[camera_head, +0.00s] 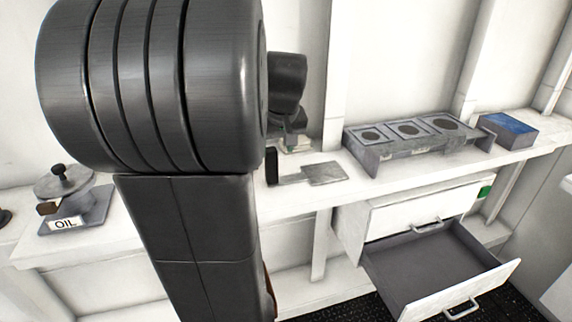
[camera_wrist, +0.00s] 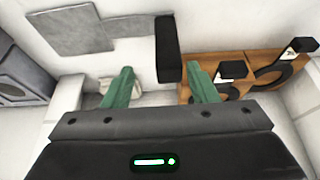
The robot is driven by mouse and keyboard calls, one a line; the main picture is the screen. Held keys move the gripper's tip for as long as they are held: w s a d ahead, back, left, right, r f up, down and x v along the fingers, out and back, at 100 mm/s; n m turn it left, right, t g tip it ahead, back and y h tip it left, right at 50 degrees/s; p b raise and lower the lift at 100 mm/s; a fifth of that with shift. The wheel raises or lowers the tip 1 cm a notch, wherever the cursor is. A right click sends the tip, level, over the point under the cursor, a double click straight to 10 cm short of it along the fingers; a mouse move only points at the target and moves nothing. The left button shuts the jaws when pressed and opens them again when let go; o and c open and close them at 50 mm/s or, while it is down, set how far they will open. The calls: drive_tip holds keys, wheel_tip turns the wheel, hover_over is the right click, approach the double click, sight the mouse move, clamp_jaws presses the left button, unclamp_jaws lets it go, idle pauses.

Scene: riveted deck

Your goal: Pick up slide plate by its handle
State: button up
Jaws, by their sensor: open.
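The slide plate (camera_head: 325,173) is a flat grey plate with a narrow grey strip on its left, lying on the white counter. Its black block handle (camera_head: 271,166) stands upright at the strip's left end, partly behind my arm. In the wrist view the plate (camera_wrist: 70,30) is at the upper left and the black handle (camera_wrist: 168,50) is at upper centre. My gripper (camera_wrist: 160,70) is open, its green fingers to either side of the handle in that view. I cannot tell whether the handle is fully between them. In the head view my arm hides much of the gripper.
A grey rack with several round openings (camera_head: 410,138) and a blue-topped box (camera_head: 508,128) stand right on the counter. Below, a drawer (camera_head: 430,265) is open. An OIL-labelled stand (camera_head: 66,224) is at left. A brown holder with black rings (camera_wrist: 245,70) lies right of my fingers.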

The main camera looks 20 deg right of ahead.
sight(271, 162)
drive_tip(key=shift+w+a+f, duration=0.15)
drive_tip(key=shift+f, duration=0.35)
drive_tip(key=shift+w+a+f, duration=0.1)
drive_tip(key=shift+f, duration=0.4)
drive_tip(key=x, duration=0.3)
drive_tip(key=shift+w+a+f+p, duration=0.2)
drive_tip(key=shift+a+f+p, duration=0.05)
drive_tip(key=shift+p, duration=0.05)
drive_tip(key=shift+w+f, duration=0.25)
drive_tip(key=shift+f, duration=0.3)
clamp_jaws()
